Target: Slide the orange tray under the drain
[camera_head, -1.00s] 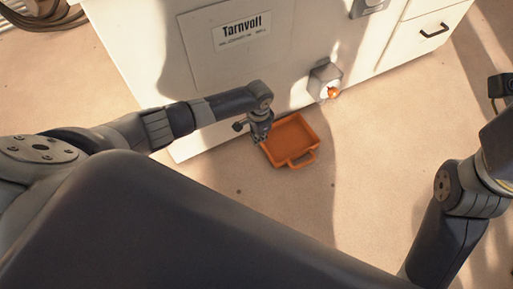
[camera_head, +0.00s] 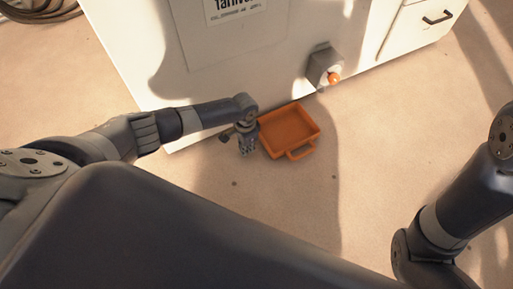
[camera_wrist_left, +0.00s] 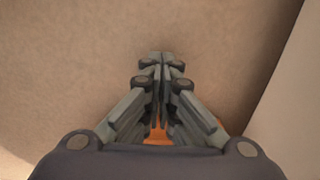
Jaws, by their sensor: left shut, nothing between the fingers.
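The orange tray (camera_head: 290,131) lies flat on the floor in front of the white cabinet, its handle toward me. The drain (camera_head: 325,70), a grey fitting with an orange tip, sticks out of the cabinet's lower front, above and to the right of the tray. My left gripper (camera_head: 248,150) is shut and empty, low at the tray's left side; whether it touches the tray I cannot tell. In the left wrist view the left gripper's fingers (camera_wrist_left: 160,62) are together, with a bit of orange behind them. My right gripper is out of view.
The white cabinet (camera_head: 280,60) stands along the back, with a drawer handle (camera_head: 438,17) at upper right. A coiled hose (camera_head: 35,10) lies at the far upper left. The floor (camera_head: 370,150) right of the tray is clear.

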